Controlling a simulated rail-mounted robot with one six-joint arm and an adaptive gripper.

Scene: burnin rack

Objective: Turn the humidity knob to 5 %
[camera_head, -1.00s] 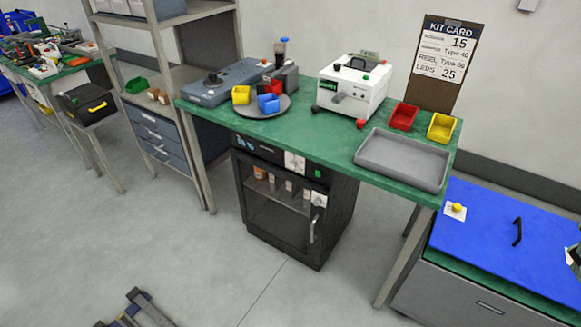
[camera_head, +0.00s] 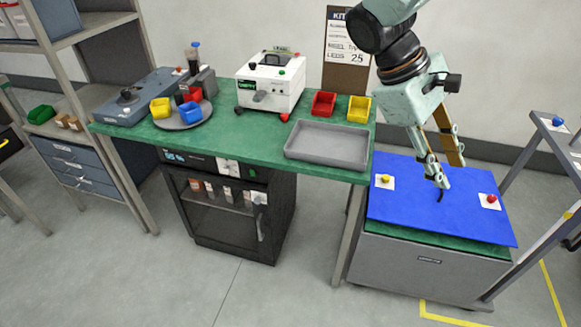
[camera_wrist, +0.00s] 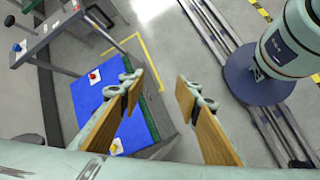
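The black cabinet (camera_head: 225,215) with a glass door stands under the green bench in the head view. Its top panel carries a small blue-lit display (camera_head: 174,157) at the left and a pale plate (camera_head: 228,166) at the right. A knob on this panel is too small to make out for certain, and its setting cannot be read. My gripper (camera_head: 447,170) hangs over the blue lid, to the right of the bench and well apart from the cabinet. In the wrist view my gripper (camera_wrist: 160,88) is open, with nothing between its fingers.
The blue lid (camera_head: 400,205) has a yellow button (camera_head: 385,178), a red button (camera_head: 491,199) and a dark handle. The bench holds a grey tray (camera_head: 327,147), a white machine (camera_head: 270,85) and coloured bins. Floor before the cabinet is clear.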

